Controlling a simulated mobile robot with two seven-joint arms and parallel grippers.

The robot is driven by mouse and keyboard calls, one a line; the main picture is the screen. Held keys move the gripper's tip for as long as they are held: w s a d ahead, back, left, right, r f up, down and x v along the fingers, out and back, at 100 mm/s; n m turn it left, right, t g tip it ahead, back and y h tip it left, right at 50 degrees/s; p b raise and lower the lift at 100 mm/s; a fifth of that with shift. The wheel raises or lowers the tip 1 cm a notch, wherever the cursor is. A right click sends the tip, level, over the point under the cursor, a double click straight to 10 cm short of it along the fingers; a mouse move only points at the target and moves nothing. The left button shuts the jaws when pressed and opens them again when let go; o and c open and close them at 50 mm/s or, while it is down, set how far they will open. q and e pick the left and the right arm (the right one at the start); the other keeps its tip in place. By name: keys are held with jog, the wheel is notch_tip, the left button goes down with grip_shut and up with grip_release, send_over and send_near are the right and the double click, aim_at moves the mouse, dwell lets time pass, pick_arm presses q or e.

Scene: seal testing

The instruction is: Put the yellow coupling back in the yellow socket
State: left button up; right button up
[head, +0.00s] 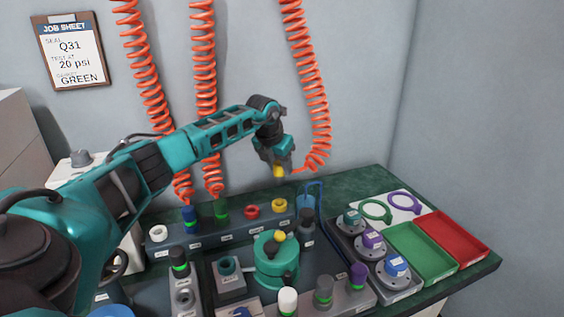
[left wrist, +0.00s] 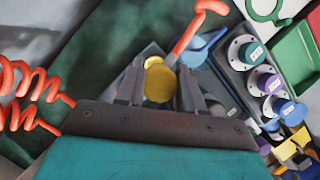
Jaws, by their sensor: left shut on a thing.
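My left gripper (head: 278,168) is shut on the yellow coupling (head: 279,172), which points down and hangs from the right-hand orange coiled hose. The coupling is held in the air above the yellow socket (head: 280,204), at the right end of the rail at the back of the bench, with a gap between them. In the left wrist view the yellow coupling (left wrist: 158,84) is between the fingers (left wrist: 160,92), and a yellow rim, likely the socket (left wrist: 153,62), shows just behind it. My right gripper is not in view.
The rail (head: 235,228) also holds a blue and a green coupling and a red socket (head: 251,212). A teal round fixture (head: 275,262) stands in front. A blue jug-like item (head: 308,200) is close on the right. Green (head: 421,252) and red trays (head: 455,238) lie farther right.

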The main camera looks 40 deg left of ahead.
aim_at(278, 184)
pick_arm(q)
jog(key=shift+f+b, duration=1.95)
jog(key=shift+f, duration=0.2)
jog(key=shift+f+b, duration=0.5)
jog(key=shift+f, duration=0.1)
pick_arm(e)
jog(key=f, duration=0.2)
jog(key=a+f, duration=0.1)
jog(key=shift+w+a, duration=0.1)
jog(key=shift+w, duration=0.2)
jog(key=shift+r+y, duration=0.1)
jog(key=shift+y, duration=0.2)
pick_arm(q)
jog(key=shift+p, duration=0.65)
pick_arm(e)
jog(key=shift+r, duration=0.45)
pick_arm(q)
jog(key=shift+f+b, duration=0.6)
jog(key=shift+f, duration=0.85)
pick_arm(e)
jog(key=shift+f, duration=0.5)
pick_arm(q)
jog(key=o, duration=1.2)
